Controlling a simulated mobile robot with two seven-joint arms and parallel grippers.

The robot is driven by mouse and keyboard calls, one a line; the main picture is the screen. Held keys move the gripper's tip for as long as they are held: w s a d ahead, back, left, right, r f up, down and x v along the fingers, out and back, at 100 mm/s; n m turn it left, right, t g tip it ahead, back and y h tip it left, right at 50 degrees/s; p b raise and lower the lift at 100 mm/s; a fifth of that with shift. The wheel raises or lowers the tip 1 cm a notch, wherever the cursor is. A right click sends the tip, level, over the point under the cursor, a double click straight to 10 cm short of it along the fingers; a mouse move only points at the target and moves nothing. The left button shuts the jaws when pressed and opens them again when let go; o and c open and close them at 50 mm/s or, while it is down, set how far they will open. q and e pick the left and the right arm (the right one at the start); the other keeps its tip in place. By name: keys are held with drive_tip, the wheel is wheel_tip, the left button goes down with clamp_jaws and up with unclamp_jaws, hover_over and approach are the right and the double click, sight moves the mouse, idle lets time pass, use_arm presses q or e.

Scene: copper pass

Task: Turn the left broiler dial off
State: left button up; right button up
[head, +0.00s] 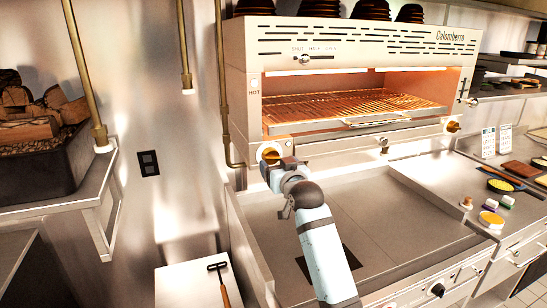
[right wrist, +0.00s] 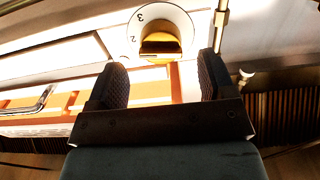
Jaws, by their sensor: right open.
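The left broiler dial (head: 268,150) is a brass-yellow knob on a pale round plate at the broiler's lower left corner. In the right wrist view the dial (right wrist: 160,42) shows the numbers 2 and 3 on its white plate. My right gripper (head: 273,165) is right in front of this dial and partly covers it in the head view. In the right wrist view its two dark fingers (right wrist: 162,82) are open and empty, with the knob just beyond the gap between them. Contact with the knob cannot be made out. My left gripper is not in view.
The broiler (head: 345,70) has a glowing rack (head: 350,103) and a second yellow dial (head: 453,127) at its right. A flat steel griddle (head: 395,215) lies below my right arm. A vertical pipe (head: 222,90) runs close to the left dial.

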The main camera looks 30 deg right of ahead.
sight(274, 160)
drive_tip(key=shift+p+x, duration=0.3)
drive_tip(key=shift+x, duration=1.6)
drive_tip(key=c, duration=0.9)
